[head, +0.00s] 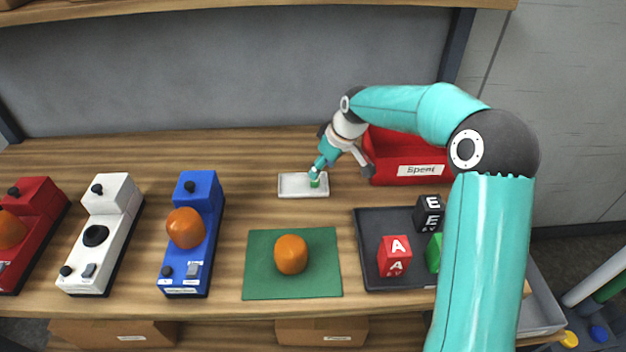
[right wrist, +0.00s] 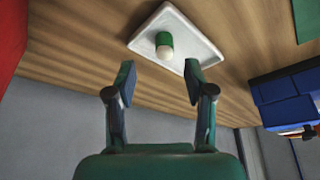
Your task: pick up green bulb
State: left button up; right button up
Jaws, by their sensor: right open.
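The green bulb (head: 315,183) is on the small white tray (head: 290,187) at the middle of the table. In the right wrist view the bulb (right wrist: 164,45) shows a green part and a pale end, on the white tray (right wrist: 195,41). My right gripper (head: 314,173) is at the tray, right by the bulb, and partly covers it in the head view. In the right wrist view the gripper (right wrist: 160,77) has its two fingers apart with nothing between them, and the bulb is just beyond the tips. My left gripper is not in view.
A red bin (head: 390,178) labelled "Spent" stands behind my right arm. A dark tray (head: 368,272) with lettered cubes lies at the right. A green mat (head: 262,283) bears an orange lamp (head: 291,254). Red, white and blue (head: 206,258) devices stand at the left.

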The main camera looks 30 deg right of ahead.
jog(key=shift+w+a+f, duration=0.2)
jog(key=shift+f, duration=0.3)
jog(key=p+x, duration=0.1)
jog(key=x, duration=0.3)
jog(key=shift+w+a+p, duration=0.2)
jog(key=shift+p, duration=0.1)
jog(key=shift+c, duration=0.3)
jog(key=c, duration=0.9)
